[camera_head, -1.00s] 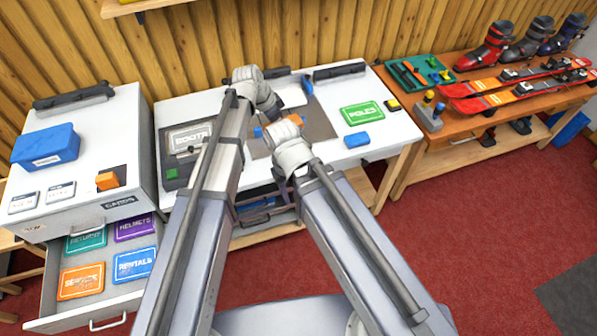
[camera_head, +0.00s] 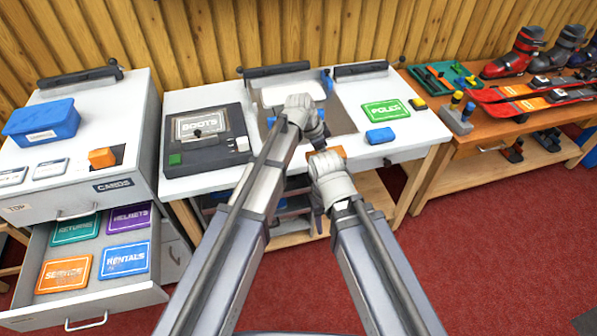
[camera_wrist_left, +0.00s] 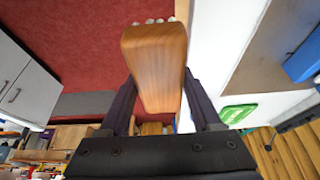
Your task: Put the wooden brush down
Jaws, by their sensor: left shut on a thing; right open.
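The wooden brush (camera_wrist_left: 157,65) is a smooth brown block with pale bristle tips at its far end in the left wrist view. My left gripper (camera_wrist_left: 155,112) is shut on it, with a dark finger on each side.
The BOOTS box (camera_head: 235,125) is to the left, with the green POLES card (camera_head: 386,112) and a blue block (camera_head: 380,136) to the right. An open drawer (camera_head: 150,292) with cards juts out at lower left.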

